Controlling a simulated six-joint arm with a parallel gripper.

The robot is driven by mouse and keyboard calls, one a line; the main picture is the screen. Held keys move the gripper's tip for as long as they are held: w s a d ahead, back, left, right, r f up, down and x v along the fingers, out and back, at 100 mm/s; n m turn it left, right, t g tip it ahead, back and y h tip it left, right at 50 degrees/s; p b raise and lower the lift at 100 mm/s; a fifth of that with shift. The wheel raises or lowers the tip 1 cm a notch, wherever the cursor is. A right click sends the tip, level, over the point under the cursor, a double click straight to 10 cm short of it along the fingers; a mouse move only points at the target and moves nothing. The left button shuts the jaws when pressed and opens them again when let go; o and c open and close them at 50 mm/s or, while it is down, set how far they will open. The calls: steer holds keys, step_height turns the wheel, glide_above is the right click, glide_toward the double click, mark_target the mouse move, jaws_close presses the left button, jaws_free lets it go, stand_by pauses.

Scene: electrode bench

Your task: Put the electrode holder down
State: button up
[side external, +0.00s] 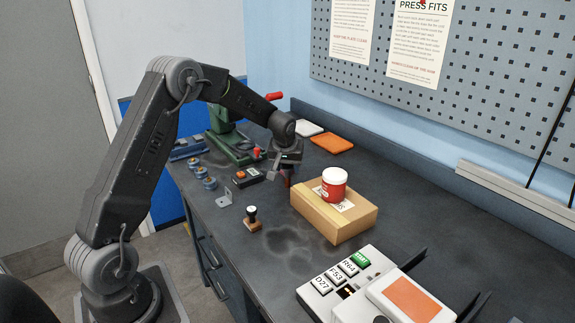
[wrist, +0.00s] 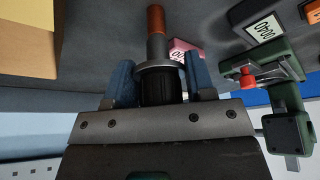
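The electrode holder (wrist: 163,88) shows in the wrist view as a black ribbed body with a grey metal collar and a copper-coloured rod pointing away from my gripper. My gripper (wrist: 160,82) has blue finger pads on both sides of the black body, and they look closed on it. In the side view my gripper (side external: 282,165) is above the bench, behind and left of the cardboard box. The holder is small and mostly hidden there. I cannot tell whether the rod touches anything.
The cardboard box (side external: 333,220) carries a red-and-white jar (side external: 334,184). A green press (side external: 232,145) stands behind my gripper. A pink labelled block (wrist: 184,49) lies beyond the holder. A wooden-based stamp (side external: 252,220) is in front. Orange (side external: 332,143) and white trays lie at the back.

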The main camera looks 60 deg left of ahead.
steer(key=o, duration=0.4)
steer(key=shift+o, duration=0.2)
steer(key=s+d+r+m, duration=0.1)
steer(key=s+d+r, duration=0.35)
steer(key=r, duration=0.35)
steer(key=s+d+r+m, duration=0.1)
steer(key=s+d+r, duration=0.2)
steer(key=d+r, duration=0.35)
steer(key=s+d+m+h, duration=0.1)
steer(key=s+d+m, duration=0.1)
steer(key=s+d, duration=0.2)
steer(key=s+d+r+m+t+h, duration=0.1)
steer(key=s+d, duration=0.4)
steer(key=s, duration=0.6)
steer(key=s+d+r+m+t+h, duration=0.1)
steer(key=s+d+m, duration=0.3)
steer(key=s, duration=0.4)
steer(key=shift+d, duration=0.45)
